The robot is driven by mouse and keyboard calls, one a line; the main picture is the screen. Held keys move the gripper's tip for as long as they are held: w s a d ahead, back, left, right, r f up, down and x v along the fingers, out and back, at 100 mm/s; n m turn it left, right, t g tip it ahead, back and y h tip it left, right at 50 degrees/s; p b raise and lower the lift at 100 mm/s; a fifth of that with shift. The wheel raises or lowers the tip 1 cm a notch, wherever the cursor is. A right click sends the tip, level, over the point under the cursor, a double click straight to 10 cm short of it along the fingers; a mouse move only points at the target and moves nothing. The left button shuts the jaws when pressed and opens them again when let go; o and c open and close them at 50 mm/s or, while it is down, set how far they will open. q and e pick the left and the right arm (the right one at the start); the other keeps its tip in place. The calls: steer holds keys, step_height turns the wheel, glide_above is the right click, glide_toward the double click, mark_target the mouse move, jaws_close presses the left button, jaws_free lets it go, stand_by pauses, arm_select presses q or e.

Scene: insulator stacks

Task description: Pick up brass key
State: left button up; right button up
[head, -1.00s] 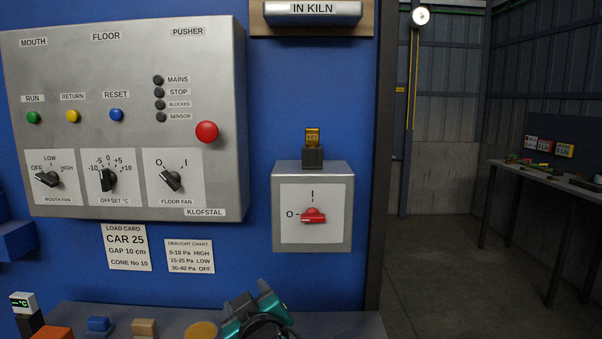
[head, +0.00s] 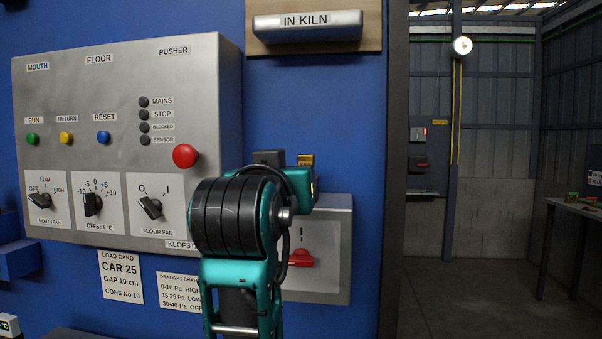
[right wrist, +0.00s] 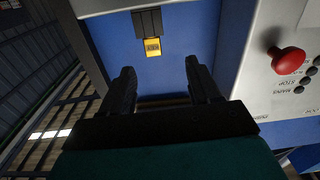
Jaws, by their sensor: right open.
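The brass key (head: 306,160) shows as a small yellow, marked piece above the grey switch box (head: 335,240), partly hidden behind my right arm in the head view. In the right wrist view the brass key (right wrist: 152,48) is plain, with its dark holder (right wrist: 147,22) at the top. My right gripper (right wrist: 159,68) is open and empty. Its two dark fingers point toward the key, which lies between their lines and a little beyond the tips. The fingers are apart from the key. My left gripper is not in view.
The control panel (head: 120,130) with a red button (head: 186,156) stands left of the arm. The IN KILN sign (head: 308,27) juts out above. The blue wall ends on the right, with open floor beyond.

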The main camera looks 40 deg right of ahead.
mark_target(306, 161)
steer(key=shift+m, duration=0.4)
steer(key=x, duration=0.8)
steer(key=s+r+x, duration=0.1)
steer(key=x, duration=0.3)
steer(key=shift+w+d+p, duration=0.2)
steer(key=shift+d+p, duration=0.1)
steer(key=shift+d, duration=0.4)
steer(key=c, duration=1.1)
steer(key=shift+r, duration=0.2)
